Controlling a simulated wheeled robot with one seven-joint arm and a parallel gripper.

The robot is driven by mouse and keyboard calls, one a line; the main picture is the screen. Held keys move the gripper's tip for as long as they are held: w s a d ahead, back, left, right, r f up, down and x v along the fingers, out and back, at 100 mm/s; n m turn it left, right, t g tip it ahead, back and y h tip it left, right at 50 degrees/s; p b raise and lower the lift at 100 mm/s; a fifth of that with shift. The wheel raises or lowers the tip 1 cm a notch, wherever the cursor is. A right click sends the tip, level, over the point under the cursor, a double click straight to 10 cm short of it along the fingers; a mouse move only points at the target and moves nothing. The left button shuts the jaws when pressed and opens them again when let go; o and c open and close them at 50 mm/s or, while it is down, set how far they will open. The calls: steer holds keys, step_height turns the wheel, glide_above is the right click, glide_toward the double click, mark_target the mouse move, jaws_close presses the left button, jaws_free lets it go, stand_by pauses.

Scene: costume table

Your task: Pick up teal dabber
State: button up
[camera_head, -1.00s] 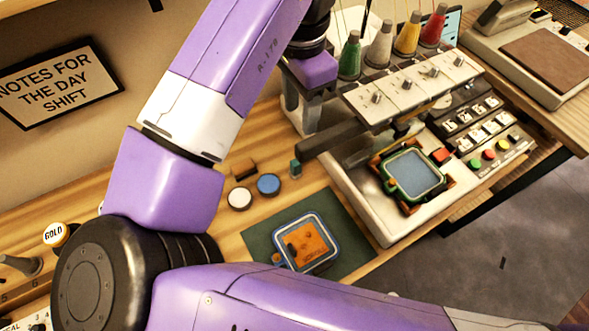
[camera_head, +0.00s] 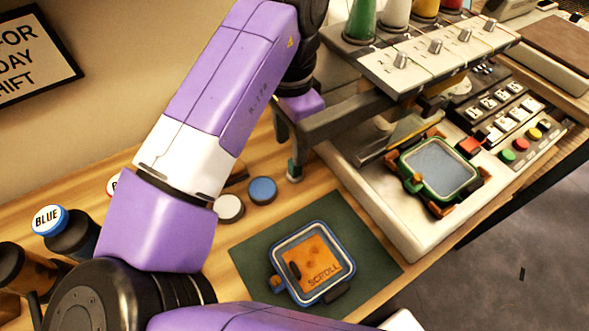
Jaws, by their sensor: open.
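The teal dabber (camera_head: 293,167) is a small upright piece with a teal band. It stands on the wooden table, just right of the blue round lid. My gripper (camera_head: 298,141) hangs from my purple arm, with grey finger parts at the dabber. One grey finger part comes down directly over or beside the dabber and partly covers it. I cannot tell whether they touch. The jaws are open, and the dabber does not look lifted.
A blue lid (camera_head: 262,190) and white lid (camera_head: 229,207) lie left of the dabber. A framed orange "SCROLL" screen (camera_head: 332,251) lies on a green mat (camera_head: 247,259). The printing press (camera_head: 376,210) with cones stands close right. A blue-capped jar (camera_head: 50,220) is at left.

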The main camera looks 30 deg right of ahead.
mark_target(295, 169)
steer(key=shift+s+d+f+b, duration=0.1)
steer(key=shift+f+b, duration=0.05)
steer(key=shift+f, duration=0.75)
steer(key=shift+s+d+f+b, duration=0.1)
steer(key=shift+s+f, duration=0.05)
steer(key=shift+f, duration=0.8)
steer(key=shift+s+d+f+b, duration=0.1)
steer(key=shift+f+b, duration=0.05)
steer(key=shift+f, duration=0.75)
jaws_close()
